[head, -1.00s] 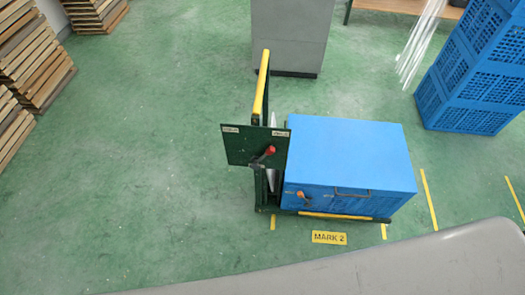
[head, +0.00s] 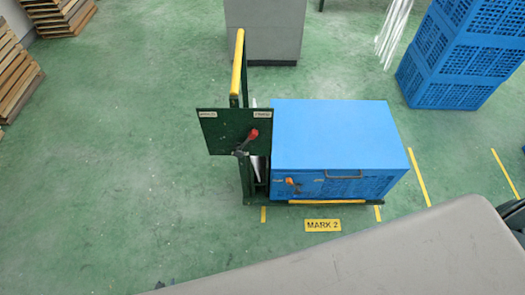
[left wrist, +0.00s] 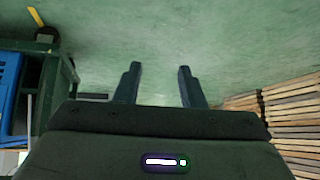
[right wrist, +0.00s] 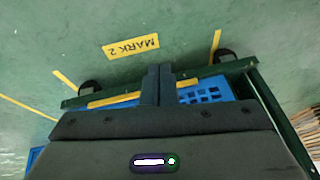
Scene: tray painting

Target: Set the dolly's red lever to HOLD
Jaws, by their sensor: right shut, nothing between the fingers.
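The dolly (head: 246,180) stands on the green floor with its upright handle at the left. A dark green panel (head: 222,132) on the handle carries the red lever (head: 252,134), whose red knob points up and right, toward the panel's right label. Two small pale labels sit at the panel's top corners; I cannot read them. My left gripper (left wrist: 158,85) is open and empty over bare floor, with part of the dolly at the left of its wrist view. My right gripper (right wrist: 158,85) is shut and empty, seen against the dolly's yellow-marked edge. Neither gripper touches the lever.
A blue box (head: 340,130) with an orange lever (head: 291,184) rides on the dolly. A MARK 2 floor label (head: 322,225) lies in front. A grey cabinet (head: 262,30), blue crates (head: 455,60) and wooden pallets (head: 15,65) stand around. Floor left of the dolly is clear.

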